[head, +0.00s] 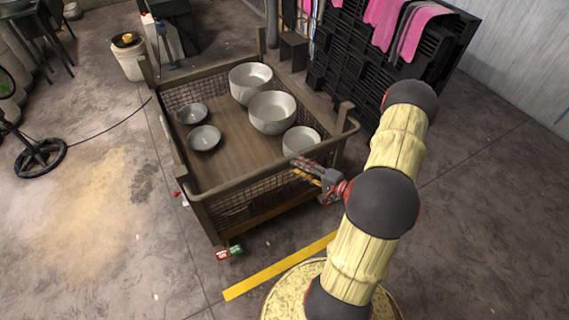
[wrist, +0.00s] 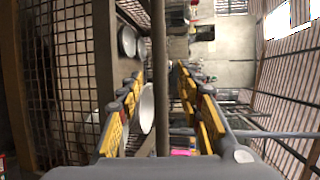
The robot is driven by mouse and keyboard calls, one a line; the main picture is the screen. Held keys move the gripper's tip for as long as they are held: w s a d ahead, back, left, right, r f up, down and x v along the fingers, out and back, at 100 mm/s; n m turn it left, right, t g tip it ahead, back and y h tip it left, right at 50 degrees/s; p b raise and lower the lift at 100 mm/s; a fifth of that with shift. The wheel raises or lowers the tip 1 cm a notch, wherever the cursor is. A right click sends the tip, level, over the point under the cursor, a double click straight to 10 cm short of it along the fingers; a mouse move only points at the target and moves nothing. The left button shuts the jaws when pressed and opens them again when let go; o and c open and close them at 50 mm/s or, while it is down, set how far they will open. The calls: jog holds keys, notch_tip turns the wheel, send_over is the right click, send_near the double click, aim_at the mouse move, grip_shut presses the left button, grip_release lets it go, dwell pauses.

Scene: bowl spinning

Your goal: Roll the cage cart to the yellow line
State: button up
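The cage cart (head: 205,203) is a brown metal frame with mesh sides and a wooden floor, standing upright left of my arm. The yellow line (head: 280,266) is a strip on the floor in front of the cart's near side, with a gap of bare floor between them. My gripper (head: 312,172) is at the top rail of the cart's near side, towards its right end. In the wrist view, my gripper (wrist: 159,72) has its fingers spread, with the cart's rail (wrist: 158,40) running between them. I cannot tell whether either finger touches the rail.
Several grey bowls (head: 272,112) lie in the cart. A black slatted crate stack (head: 360,62) with pink towels (head: 400,22) stands behind it at right. A white bucket (head: 128,60) and a round-based stand (head: 40,158) are at left. The floor front left is open.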

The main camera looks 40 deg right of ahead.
aim_at(285, 162)
jog(key=b+x, duration=0.1)
jog(key=x, duration=0.6)
jog(key=shift+w+f+b, duration=0.1)
jog(key=shift+f+b, duration=0.05)
jog(key=shift+b, duration=0.15)
jog(key=shift+c, duration=0.4)
jog(key=c, duration=0.8)
grip_shut()
